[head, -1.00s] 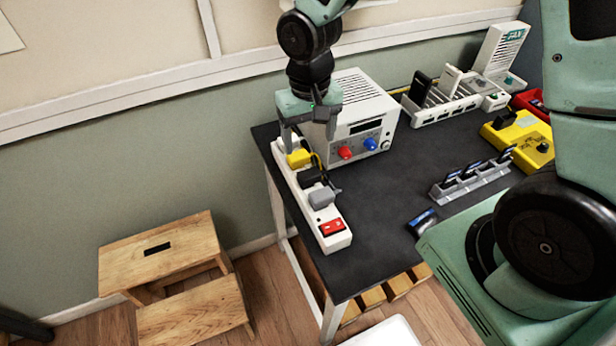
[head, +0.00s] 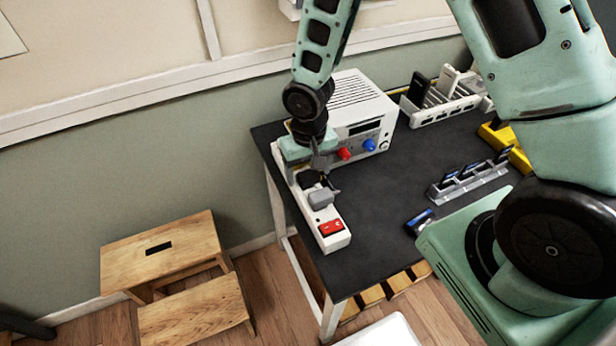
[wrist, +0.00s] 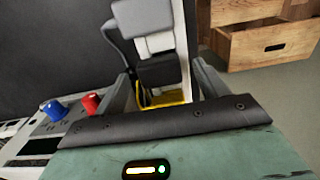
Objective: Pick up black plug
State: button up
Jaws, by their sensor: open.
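The black plug (head: 308,179) sits in the white power strip (head: 304,203) near the table's left edge. My gripper (head: 312,164) is right above it and partly covers it. In the wrist view the black plug (wrist: 158,71) shows between the two open fingers of my gripper (wrist: 161,74), with no clear contact. A grey plug (head: 321,198) is beside it toward the red switch (head: 332,228).
A white power supply (head: 358,110) with red and blue knobs stands close beside my gripper. A grey slotted holder (head: 468,181) and a white rack (head: 446,110) are farther right. The dark table (head: 385,190) is clear in the middle. A wooden step stool (head: 165,260) stands on the floor.

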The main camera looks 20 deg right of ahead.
aim_at(309, 174)
jog(key=c, duration=1.2)
jog(key=shift+r, duration=0.15)
notch_tip(309, 174, up, 10)
jog(key=shift+f, duration=0.1)
